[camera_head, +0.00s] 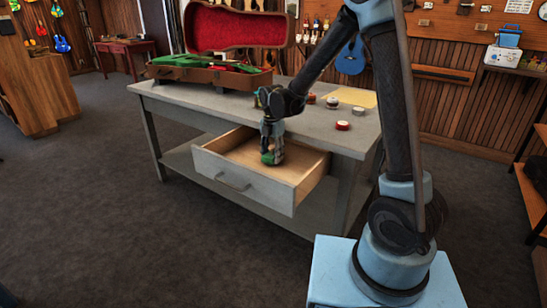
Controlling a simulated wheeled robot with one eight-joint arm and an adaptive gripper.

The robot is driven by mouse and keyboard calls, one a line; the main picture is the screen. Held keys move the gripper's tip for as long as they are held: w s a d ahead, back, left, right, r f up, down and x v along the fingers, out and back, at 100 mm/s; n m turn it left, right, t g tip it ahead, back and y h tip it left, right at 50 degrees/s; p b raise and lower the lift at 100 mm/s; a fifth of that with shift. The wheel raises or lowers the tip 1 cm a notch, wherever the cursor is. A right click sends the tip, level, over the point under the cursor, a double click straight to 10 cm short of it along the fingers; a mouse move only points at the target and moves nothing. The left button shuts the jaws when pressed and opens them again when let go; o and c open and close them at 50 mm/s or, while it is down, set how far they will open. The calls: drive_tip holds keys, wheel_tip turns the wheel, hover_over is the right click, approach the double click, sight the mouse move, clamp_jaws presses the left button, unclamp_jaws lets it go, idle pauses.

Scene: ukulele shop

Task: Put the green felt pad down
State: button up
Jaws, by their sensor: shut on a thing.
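My gripper (271,152) points straight down over the open wooden drawer (312,163) of the grey workbench. It is shut on a small green thing, which I take to be the green felt pad (268,160). The pad shows low between the fingertips, inside the outline of the drawer. The fingers hide part of it. I cannot tell whether it touches the drawer floor.
The bare floor of the drawer shows around the gripper. On the workbench (205,104) are an open red-lined instrument case (190,74), a red-topped round tin (343,126), other small round things and a yellowish sheet (352,97). The drawer juts out at the front.

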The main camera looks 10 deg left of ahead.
sight(271, 146)
drive_tip(key=shift+a+f, duration=0.2)
drive_tip(key=shift+f, duration=0.35)
drive_tip(key=shift+f, duration=0.1)
drive_tip(key=o, duration=1.4)
wheel_tip(271, 146, up, 12)
drive_tip(key=shift+r, duration=0.15)
